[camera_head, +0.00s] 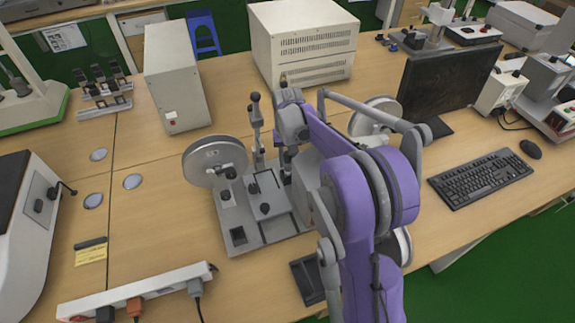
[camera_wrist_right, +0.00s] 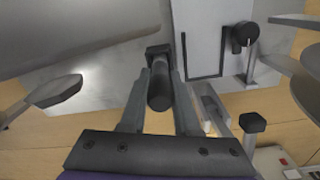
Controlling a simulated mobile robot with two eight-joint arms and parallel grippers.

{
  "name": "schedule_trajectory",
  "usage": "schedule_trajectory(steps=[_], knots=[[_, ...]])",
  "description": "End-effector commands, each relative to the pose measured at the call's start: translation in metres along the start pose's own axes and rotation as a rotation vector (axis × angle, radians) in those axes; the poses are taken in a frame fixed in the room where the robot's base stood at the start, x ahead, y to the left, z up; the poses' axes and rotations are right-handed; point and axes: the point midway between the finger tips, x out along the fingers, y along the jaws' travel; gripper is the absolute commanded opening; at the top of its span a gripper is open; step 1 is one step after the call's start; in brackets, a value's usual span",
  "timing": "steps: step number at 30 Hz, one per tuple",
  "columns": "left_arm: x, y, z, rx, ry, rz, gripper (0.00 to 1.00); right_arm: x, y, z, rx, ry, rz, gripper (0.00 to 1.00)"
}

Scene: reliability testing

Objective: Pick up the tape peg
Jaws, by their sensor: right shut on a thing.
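My right gripper (camera_head: 286,165) reaches down over the grey tape machine (camera_head: 262,232), largely hidden by its own purple arm. In the right wrist view its two fingers (camera_wrist_right: 163,73) are shut on a dark cylindrical peg with a square black head, which I take to be the tape peg (camera_wrist_right: 159,88). The peg lies between the fingers. I cannot tell whether it is clear of the machine. My left gripper is in neither view.
A round reel (camera_head: 215,158) stands at the machine's left, and another (camera_head: 375,113) is behind my arm. An upright metal post (camera_head: 257,125) stands close to the gripper. A monitor (camera_head: 447,82) and keyboard (camera_head: 481,178) are at right; a power strip (camera_head: 135,291) lies in front.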

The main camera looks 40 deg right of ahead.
Motion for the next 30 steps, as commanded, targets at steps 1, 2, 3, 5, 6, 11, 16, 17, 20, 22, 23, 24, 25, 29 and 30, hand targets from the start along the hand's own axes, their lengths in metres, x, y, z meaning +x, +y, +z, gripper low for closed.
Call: schedule_trajectory(steps=[1,2,3,5,6,11,16,17,20,22,23,24,25,29,30], knots=[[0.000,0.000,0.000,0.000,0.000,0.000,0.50,0.000,0.000,0.000,0.000,0.000,0.000,0.00],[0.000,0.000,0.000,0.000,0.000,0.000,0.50,0.000,0.000,0.000,0.000,0.000,0.000,0.00],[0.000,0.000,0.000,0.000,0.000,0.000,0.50,0.000,0.000,0.000,0.000,0.000,0.000,0.00],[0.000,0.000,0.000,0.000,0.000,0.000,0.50,-0.001,0.000,0.000,0.000,0.000,0.000,0.00],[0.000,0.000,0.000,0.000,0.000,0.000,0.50,-0.002,0.000,0.000,0.000,0.000,0.000,0.00],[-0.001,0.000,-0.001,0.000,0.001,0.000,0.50,-0.021,0.000,0.000,0.000,0.000,0.000,0.00],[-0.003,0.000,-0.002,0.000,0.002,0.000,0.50,-0.057,0.000,0.000,0.001,0.000,0.000,0.00],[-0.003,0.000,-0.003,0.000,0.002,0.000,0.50,-0.063,0.000,0.000,0.001,0.000,0.000,0.00],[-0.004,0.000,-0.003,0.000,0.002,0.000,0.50,-0.080,0.000,0.000,0.001,0.000,0.000,0.00],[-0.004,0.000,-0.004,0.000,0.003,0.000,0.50,-0.089,0.000,0.000,0.000,0.000,0.000,0.00],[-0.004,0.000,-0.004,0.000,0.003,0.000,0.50,-0.092,0.000,0.000,0.000,0.000,0.000,0.00],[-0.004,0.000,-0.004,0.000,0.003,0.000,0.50,-0.096,0.000,0.000,0.000,0.000,0.000,0.00],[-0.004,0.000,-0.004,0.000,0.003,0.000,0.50,-0.098,0.000,0.000,0.000,0.000,0.000,0.00],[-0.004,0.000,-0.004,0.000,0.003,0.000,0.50,-0.101,0.000,0.000,0.000,0.000,0.000,0.00],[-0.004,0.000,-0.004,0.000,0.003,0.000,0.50,-0.101,0.000,0.000,0.000,0.000,0.000,0.00]])
